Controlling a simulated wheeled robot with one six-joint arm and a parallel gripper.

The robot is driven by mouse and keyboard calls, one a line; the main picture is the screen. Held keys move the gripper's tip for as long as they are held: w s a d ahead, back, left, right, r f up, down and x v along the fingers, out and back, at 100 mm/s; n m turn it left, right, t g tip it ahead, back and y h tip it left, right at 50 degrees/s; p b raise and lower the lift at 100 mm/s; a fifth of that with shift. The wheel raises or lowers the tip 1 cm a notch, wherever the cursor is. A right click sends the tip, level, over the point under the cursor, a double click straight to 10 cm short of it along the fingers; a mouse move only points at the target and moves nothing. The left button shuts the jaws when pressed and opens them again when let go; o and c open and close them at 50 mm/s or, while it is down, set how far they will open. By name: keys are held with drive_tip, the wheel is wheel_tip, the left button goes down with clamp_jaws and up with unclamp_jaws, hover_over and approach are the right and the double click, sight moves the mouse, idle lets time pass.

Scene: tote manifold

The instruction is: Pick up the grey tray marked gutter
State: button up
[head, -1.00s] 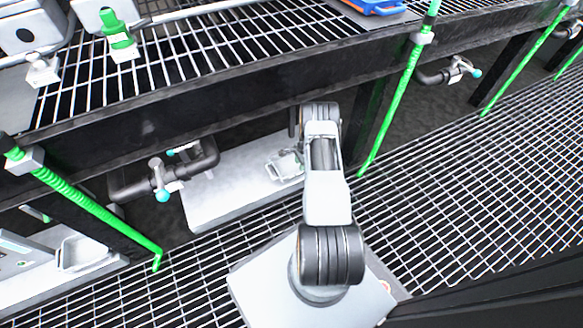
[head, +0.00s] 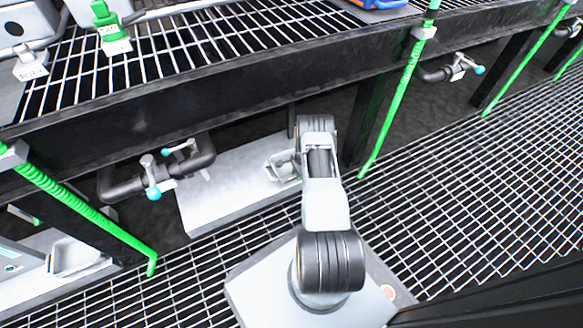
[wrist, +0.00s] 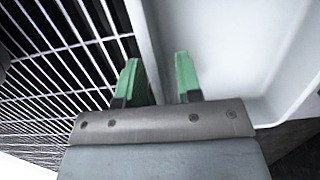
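A light grey tray (head: 283,168) lies on the pale platform under the bench in the head view, partly hidden by my arm. In the wrist view a light grey tray (wrist: 225,50) fills the upper right, with its side wall (wrist: 148,45) running down the picture. My gripper (wrist: 158,78) is open, its green fingertips apart on either side of that wall: the left one outside over the grating, the right one over the tray's inside. I see no grip on the wall. I can read no marking on the tray.
Pipes with a blue-tipped valve (head: 153,192) stand left of the pale platform (head: 225,185). A green hose (head: 400,95) runs down just right of my arm. The dark bench beam (head: 220,95) lies above. Another pale tray (head: 75,258) is at lower left. The grating floor at right is clear.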

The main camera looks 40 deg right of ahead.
clamp_jaws()
drive_tip(key=shift+r, duration=0.1)
idle(0.3)
